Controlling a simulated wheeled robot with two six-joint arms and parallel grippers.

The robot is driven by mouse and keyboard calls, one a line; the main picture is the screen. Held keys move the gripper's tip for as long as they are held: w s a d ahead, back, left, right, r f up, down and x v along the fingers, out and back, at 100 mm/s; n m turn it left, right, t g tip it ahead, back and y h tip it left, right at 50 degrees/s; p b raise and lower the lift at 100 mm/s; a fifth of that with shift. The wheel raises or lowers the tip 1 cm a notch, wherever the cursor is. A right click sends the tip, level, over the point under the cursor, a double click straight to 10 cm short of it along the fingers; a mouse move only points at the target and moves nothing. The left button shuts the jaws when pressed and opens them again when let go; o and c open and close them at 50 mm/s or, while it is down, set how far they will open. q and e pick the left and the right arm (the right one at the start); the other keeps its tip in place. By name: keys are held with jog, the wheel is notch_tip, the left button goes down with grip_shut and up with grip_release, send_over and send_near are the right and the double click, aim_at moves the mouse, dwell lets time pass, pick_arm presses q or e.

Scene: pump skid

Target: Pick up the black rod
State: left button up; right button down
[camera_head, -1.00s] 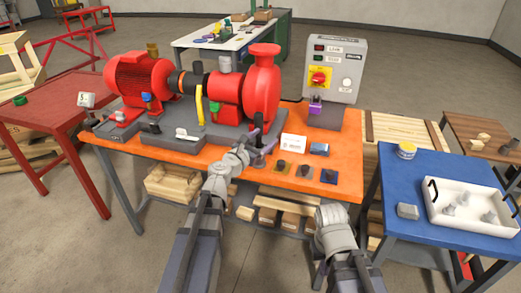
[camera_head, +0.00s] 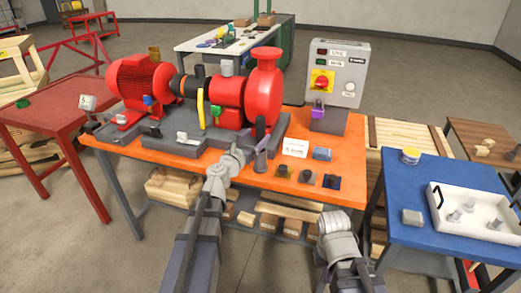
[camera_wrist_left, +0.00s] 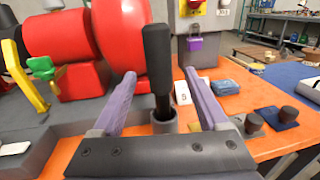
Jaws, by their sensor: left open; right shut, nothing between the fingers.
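The black rod (camera_wrist_left: 157,65) stands upright in a round grey holder (camera_wrist_left: 164,122) in the left wrist view. In the head view the rod (camera_head: 261,133) is a small dark upright shape at the front right of the pump. My left gripper (camera_wrist_left: 158,74) is open, with one purple finger on each side of the rod. Gaps show between the rod and both fingers. In the head view my left gripper (camera_head: 252,150) is low over the orange bench beside the rod. My right gripper (camera_head: 322,278) hangs low in front of the bench, small and partly hidden by its arm.
The red pump and motor (camera_head: 225,92) fill the back of the orange bench (camera_head: 335,190). A grey control box (camera_head: 340,68) with a purple padlock stands to the right. Several dark knobs on small plates (camera_head: 306,176) and a white card (camera_head: 295,147) lie right of the gripper.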

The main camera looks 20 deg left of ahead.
pick_arm(q)
jog(key=w+d, duration=0.1)
jog(key=w, duration=0.5)
jog(key=shift+w+d, duration=0.15)
jog(key=shift+w, duration=0.2)
jog(key=shift+s, duration=0.1)
grip_shut()
dwell(1.1)
